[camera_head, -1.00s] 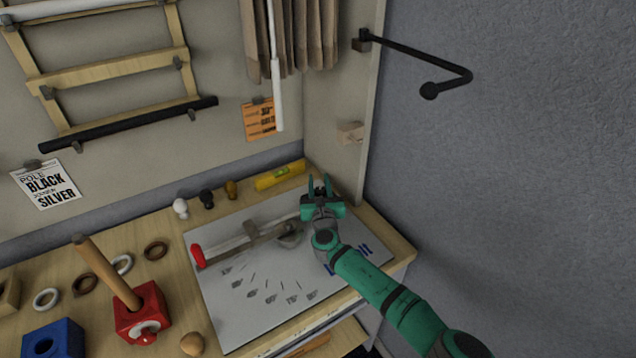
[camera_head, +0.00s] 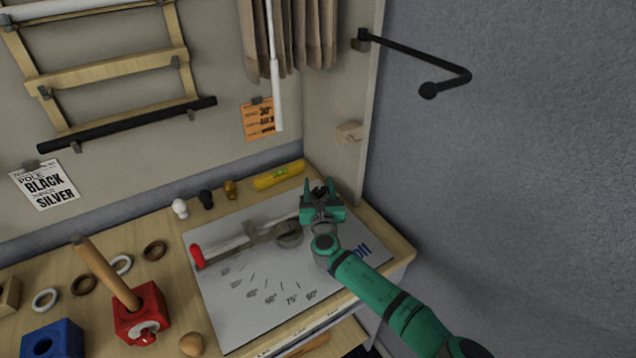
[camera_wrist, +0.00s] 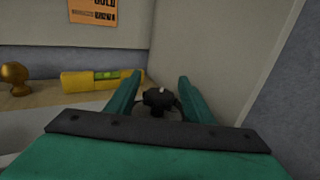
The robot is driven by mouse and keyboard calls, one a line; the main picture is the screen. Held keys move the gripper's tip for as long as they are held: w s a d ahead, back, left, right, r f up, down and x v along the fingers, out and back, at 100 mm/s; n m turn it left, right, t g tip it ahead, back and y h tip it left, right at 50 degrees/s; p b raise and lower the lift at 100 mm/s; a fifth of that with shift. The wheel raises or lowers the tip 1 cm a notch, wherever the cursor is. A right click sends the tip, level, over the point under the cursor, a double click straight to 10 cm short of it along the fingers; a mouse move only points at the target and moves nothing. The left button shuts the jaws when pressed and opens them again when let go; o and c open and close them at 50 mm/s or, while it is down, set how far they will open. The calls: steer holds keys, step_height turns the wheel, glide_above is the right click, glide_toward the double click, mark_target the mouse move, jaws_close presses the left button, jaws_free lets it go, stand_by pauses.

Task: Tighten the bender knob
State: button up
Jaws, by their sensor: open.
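The bender lies on a white board (camera_head: 225,307) with angle marks. It has a red-ended lever (camera_head: 197,256) at the left and a grey round part (camera_head: 289,235) near my gripper. A dark knob (camera_wrist: 158,98) shows in the wrist view between my fingers, with a small light spot on top. My gripper (camera_head: 320,187) is open at the board's far right corner, and it also shows in the wrist view (camera_wrist: 157,85). The fingers stand on either side of the knob, with gaps visible. The knob's lower part is hidden.
A yellow level (camera_head: 280,175) lies at the back edge, left of my gripper. A side panel (camera_head: 335,150) rises close behind and right. A red block with a wooden handle (camera_head: 141,322) stands front left.

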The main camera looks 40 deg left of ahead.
mark_target(319, 195)
steer(key=v, duration=0.9)
steer(key=shift+s, duration=0.1)
